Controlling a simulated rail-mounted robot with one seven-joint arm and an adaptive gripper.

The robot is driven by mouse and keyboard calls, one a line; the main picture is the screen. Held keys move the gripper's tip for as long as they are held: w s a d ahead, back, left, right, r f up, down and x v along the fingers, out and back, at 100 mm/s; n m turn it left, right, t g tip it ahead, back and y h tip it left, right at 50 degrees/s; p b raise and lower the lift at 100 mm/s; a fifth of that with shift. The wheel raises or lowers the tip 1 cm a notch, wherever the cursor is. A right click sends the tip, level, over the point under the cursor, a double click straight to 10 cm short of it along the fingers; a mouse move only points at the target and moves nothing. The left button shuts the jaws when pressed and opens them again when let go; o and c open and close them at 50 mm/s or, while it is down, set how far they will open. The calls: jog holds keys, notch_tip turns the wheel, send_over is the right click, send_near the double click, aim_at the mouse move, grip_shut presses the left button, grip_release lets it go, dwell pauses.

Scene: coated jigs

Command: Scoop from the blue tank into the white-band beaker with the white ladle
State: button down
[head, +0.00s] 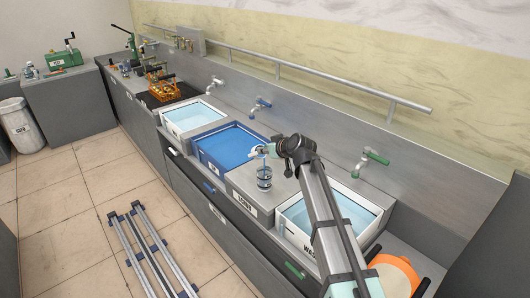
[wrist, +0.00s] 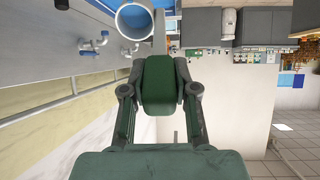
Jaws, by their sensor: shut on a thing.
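My gripper (head: 281,147) is shut on the white ladle (head: 259,150) above the counter section right of the blue tank (head: 233,145). A clear beaker (head: 264,181) stands upright on the grey counter, just below the ladle. A small blue streak shows between ladle and beaker. The beaker's band colour and contents are too small to tell.
A white tank with pale blue liquid (head: 193,117) stands left of the blue tank, and another white tank (head: 298,225) stands to the right, under my arm. Taps (head: 260,105) and a rail (head: 290,66) line the wall behind. An orange rack (head: 163,88) is at the far left.

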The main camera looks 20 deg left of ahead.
jog(key=shift+s+d+f+t+y+b, duration=0.3)
jog(key=shift+d+f+t+y+b, duration=0.3)
jog(key=shift+b, duration=3.25)
jog(key=shift+s+d+f+t+y+b, duration=0.3)
jog(key=shift+f+y+b, duration=0.5)
jog(key=shift+b, duration=3.05)
jog(key=shift+s+d+f+t+y+b, duration=0.4)
jog(key=shift+d+f+y+b, duration=0.25)
jog(key=shift+b, duration=3.2)
jog(key=f+y+b, duration=0.1)
jog(key=b, duration=0.6)
jog(key=f+t+b, duration=0.1)
jog(key=b, duration=0.6)
jog(key=f+t+y+b, duration=0.1)
jog(key=b, duration=0.6)
jog(key=shift+s+d+f+y, duration=0.25)
jog(key=shift+s+d+y, duration=0.05)
jog(key=shift+d+y, duration=0.1)
jog(key=f+b, duration=0.1)
jog(key=b, duration=0.5)
jog(key=shift+t+y, duration=0.3)
jog(key=shift+y, duration=0.05)
